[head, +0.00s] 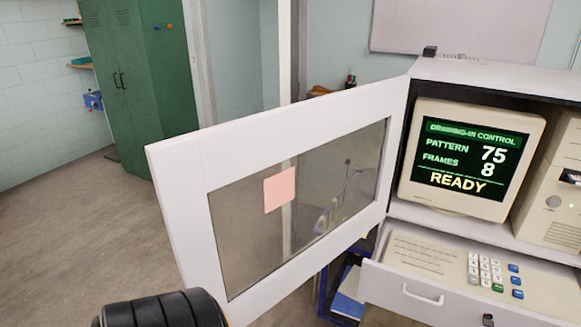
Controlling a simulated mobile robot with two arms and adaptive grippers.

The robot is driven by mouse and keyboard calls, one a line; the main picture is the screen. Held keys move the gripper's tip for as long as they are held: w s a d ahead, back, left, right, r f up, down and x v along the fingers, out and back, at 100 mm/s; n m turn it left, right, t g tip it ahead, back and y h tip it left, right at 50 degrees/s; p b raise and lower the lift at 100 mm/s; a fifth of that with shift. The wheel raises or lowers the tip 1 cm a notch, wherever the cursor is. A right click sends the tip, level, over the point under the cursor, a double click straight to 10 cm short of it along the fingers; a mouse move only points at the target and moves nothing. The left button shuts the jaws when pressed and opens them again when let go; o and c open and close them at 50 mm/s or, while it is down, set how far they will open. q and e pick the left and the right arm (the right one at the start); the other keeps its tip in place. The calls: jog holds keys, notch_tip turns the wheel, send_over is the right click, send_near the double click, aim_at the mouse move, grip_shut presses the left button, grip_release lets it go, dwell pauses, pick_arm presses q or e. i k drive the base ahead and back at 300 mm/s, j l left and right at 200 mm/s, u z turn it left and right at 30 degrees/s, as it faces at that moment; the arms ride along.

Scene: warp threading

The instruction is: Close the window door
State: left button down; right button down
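The window door (172,182) is a white frame around a clear pane with a pink note (279,190) stuck on it. It stands wide open, swung out to the left from the white cabinet (480,72). Its hinge side is at the cabinet's left edge, and its free edge points toward me at the left. A black rounded part at the bottom left, below the door's lower edge, looks like part of my arm. Neither of my grippers' fingertips shows in the head view.
A green locker (130,60) stands at the back left. The floor (60,230) left of the door is clear.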

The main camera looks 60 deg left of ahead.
aim_at(184, 168)
jog(key=j, duration=0.85)
jog(key=k+j, duration=0.15)
jog(key=j, duration=1.5)
